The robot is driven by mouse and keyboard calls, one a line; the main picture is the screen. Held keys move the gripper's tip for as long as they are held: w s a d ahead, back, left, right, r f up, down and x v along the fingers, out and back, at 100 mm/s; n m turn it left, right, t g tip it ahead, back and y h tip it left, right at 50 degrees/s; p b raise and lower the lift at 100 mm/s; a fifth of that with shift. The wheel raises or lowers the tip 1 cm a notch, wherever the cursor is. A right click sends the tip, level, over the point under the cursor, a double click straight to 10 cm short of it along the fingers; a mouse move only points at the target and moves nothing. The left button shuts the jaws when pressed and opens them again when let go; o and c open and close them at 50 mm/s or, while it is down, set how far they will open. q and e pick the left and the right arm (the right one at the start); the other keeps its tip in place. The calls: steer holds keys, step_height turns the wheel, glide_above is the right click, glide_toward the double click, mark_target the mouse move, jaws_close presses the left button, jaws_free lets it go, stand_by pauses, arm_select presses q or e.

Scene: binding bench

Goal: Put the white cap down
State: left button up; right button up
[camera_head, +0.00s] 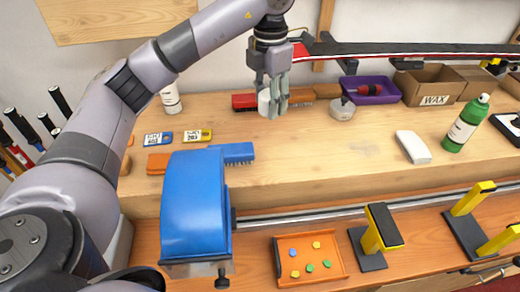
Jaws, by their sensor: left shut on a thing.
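The white cap (263,102) is a small white piece at the fingertips of my left gripper (273,100). The gripper points down and is shut on the cap, with its fingers partly covering it. It hangs over the wooden bench (310,150), in front of the red and brown brushes at the back. I cannot tell how far the cap is above the bench top. My right gripper is not in view.
A small round tin (342,110), a purple tray (372,92) and a WAX box (432,88) stand right of it. A white block (413,147) and green bottle (466,124) are farther right. The bench's middle is clear.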

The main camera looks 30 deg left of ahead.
arm_select(q)
steer(key=p, duration=0.2)
glide_above(267, 158)
step_height(267, 158, down, 11)
steer(key=shift+s+f, duration=0.1)
steer(key=shift+f, duration=0.65)
step_height(267, 158, down, 3)
steer(key=shift+f, duration=0.65)
steer(key=o, duration=0.8)
steer(key=shift+r, duration=0.1)
steer(key=shift+c, duration=0.2)
